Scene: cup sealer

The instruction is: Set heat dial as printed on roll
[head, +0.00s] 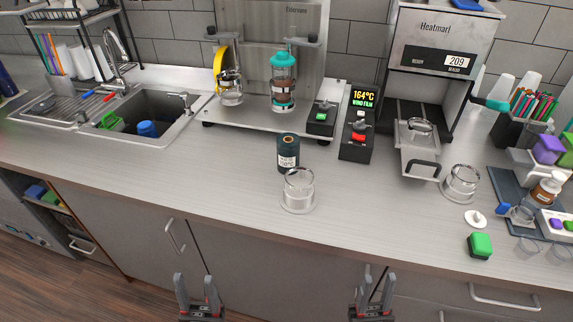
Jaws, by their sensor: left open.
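A black control box (358,145) stands on the counter, with a lit display (362,98) that reads 164°C with WIND FILM below it. A small knob (360,114) sits under the display and a red switch (358,137) sits lower down. A dark film roll (288,145) stands upright to the left of the box. Its pale printed label (287,162) ends in °C, but its number is too small to read surely. My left gripper (194,280) is open and empty in front of the counter. My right gripper (378,278) is also open and empty there.
A clear glass jar (298,192) stands in front of the roll. A small box with a green button (321,118) stands left of the control box. The Heatmari machine (440,45) reads 209, with a tray (418,150) sticking out. The front left counter is clear.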

